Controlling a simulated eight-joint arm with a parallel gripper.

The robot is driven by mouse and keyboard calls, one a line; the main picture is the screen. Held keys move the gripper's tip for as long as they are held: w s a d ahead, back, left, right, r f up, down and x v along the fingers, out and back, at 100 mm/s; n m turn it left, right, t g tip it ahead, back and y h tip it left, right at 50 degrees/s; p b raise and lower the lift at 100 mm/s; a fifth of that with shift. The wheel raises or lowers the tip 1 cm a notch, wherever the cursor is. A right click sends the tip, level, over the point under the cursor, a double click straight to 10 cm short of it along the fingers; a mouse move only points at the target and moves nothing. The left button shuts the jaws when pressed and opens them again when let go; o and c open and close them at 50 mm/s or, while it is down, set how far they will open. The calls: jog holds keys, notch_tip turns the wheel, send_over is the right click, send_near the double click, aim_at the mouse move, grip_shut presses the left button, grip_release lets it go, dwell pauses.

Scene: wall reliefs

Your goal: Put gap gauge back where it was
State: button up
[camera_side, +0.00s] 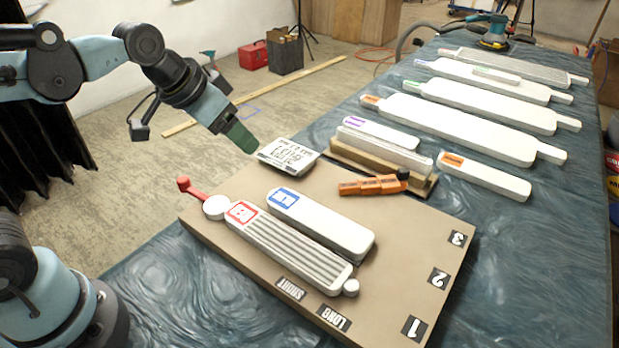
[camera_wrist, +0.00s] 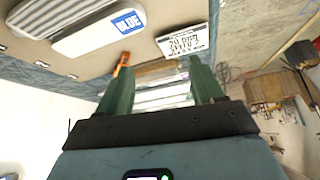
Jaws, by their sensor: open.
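An orange stepped piece with dark labels and a black end, which looks like the gap gauge (camera_side: 370,186), lies on the brown board (camera_side: 420,215), in front of a wooden holder (camera_side: 378,166). Part of it shows in the wrist view (camera_wrist: 123,62), beyond the left finger. My gripper (camera_side: 243,140) is in the air left of the board, up and left of the gauge and apart from it. In the wrist view my gripper's two green fingers (camera_wrist: 162,75) stand wide apart with nothing held between them.
A white printed card (camera_side: 288,156) lies at the board's far left corner. A blue-labelled white panel (camera_side: 320,224) and a red-labelled ribbed panel (camera_side: 285,245) with a red handle (camera_side: 192,190) lie on the board. Several white panels cover the table behind.

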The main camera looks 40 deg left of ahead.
jog(key=s+a+f+n, duration=0.2)
jog(key=s+a+f, duration=0.1)
jog(key=s, duration=0.2)
jog(key=shift+s+f+t+y, duration=0.25)
jog(key=shift+f+t+y, duration=0.05)
jog(key=shift+t+y, duration=0.1)
dwell(0.9)
